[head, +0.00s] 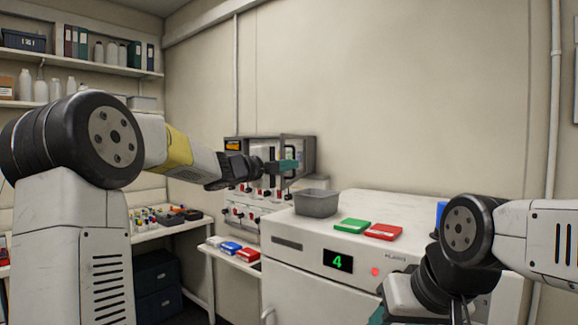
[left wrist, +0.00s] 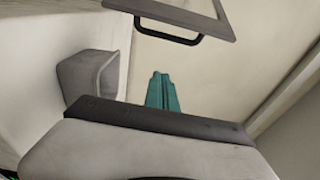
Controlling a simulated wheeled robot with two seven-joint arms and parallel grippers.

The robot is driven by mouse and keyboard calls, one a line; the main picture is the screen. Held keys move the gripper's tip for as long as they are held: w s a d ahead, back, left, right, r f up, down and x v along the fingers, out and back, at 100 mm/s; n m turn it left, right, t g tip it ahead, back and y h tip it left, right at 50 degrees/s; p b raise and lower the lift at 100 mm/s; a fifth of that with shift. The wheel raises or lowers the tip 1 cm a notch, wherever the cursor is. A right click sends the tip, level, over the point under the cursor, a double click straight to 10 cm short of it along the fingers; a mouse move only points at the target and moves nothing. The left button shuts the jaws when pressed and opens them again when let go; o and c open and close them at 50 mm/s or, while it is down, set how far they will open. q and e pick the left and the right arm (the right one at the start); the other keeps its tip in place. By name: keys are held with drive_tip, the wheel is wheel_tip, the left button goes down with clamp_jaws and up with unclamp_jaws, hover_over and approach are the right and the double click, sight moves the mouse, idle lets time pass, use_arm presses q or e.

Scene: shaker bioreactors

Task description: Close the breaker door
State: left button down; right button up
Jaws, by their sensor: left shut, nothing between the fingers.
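The breaker box (head: 230,146) is a dark grey-framed panel on the back wall, with red-and-black switches below it. Its door (head: 311,152) has a grey frame and shows at the box's right side, apparently standing open; its exact angle is hard to tell. In the left wrist view the door's frame (left wrist: 215,28) and black bar handle (left wrist: 150,27) show at the top. My left gripper (head: 290,165) is shut and empty, its teal fingers in front of the box by the door. The fingers also show below the handle in the left wrist view (left wrist: 163,92), apart from it in the picture. My right gripper (head: 378,316) is mostly cut off at the bottom edge.
A white machine (head: 300,262) with a green "4" display stands right of centre. On it are a grey bin (head: 317,203), a green case (head: 352,226) and a red case (head: 384,232). A side bench (head: 165,227) with small items and wall shelves (head: 85,64) are at left.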

use_arm(q)
drive_tip(key=x, duration=0.8)
drive_tip(key=shift+w+a, duration=0.2)
drive_tip(key=shift+a, duration=0.9)
drive_tip(key=shift+w+a, duration=0.2)
drive_tip(key=shift+a, duration=0.85)
drive_tip(key=shift+a, duration=0.15)
